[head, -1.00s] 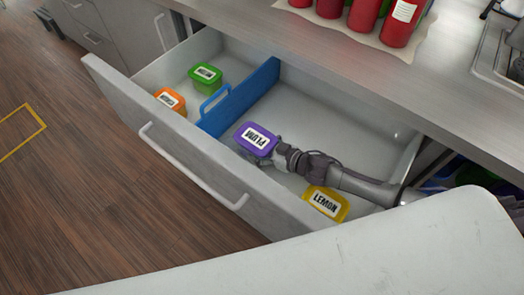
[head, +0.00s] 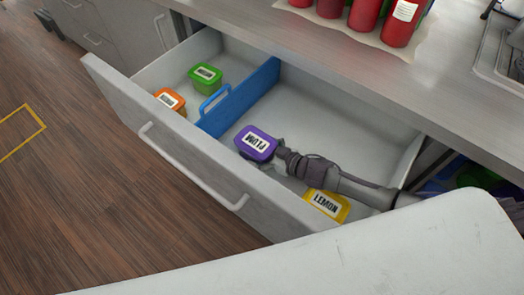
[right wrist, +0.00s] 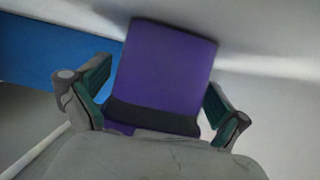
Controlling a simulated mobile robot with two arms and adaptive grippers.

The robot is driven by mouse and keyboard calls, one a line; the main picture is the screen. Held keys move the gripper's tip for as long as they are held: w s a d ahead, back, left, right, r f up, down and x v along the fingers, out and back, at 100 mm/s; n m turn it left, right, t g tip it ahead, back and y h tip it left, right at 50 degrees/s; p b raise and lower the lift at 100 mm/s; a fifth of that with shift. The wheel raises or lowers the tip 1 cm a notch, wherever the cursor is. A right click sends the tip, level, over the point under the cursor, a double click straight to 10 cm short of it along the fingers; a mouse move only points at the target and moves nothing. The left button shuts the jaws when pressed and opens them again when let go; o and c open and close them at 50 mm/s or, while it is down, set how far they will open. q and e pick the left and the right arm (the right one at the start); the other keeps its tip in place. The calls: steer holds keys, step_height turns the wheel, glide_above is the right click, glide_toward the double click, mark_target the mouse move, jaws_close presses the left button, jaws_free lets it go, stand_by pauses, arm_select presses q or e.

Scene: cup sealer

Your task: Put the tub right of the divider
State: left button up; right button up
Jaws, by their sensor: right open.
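The purple tub (head: 257,143), labelled PLUM, is in the open drawer, right of the blue divider (head: 240,97) and near the drawer front. My right gripper (head: 279,154) reaches in from the right and is at the tub's right end. In the right wrist view the purple tub (right wrist: 168,68) lies between the two spread fingers (right wrist: 155,100), and the blue divider (right wrist: 45,60) shows beyond at left. The fingers are open; whether either touches the tub is unclear. My left gripper is not in view.
Left of the divider are a green tub (head: 205,78) and an orange tub (head: 170,101). A yellow LEMON tub (head: 326,205) lies beneath my right forearm near the drawer front (head: 190,150). The drawer's back right floor is clear. Red bottles (head: 365,14) stand on the counter (head: 400,75).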

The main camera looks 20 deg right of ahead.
steer(key=shift+s+d+r+p, duration=0.15)
steer(key=shift+s+r+p, duration=0.1)
steer(key=shift+r+p, duration=0.1)
steer(key=p+v, duration=0.3)
steer(key=v, duration=0.2)
steer(key=shift+s+d+r, duration=0.15)
steer(key=shift+r, duration=0.05)
steer(key=shift+s+d+r+p, duration=0.15)
steer(key=shift+s+d+p, duration=0.2)
steer(key=shift+s+p, duration=0.1)
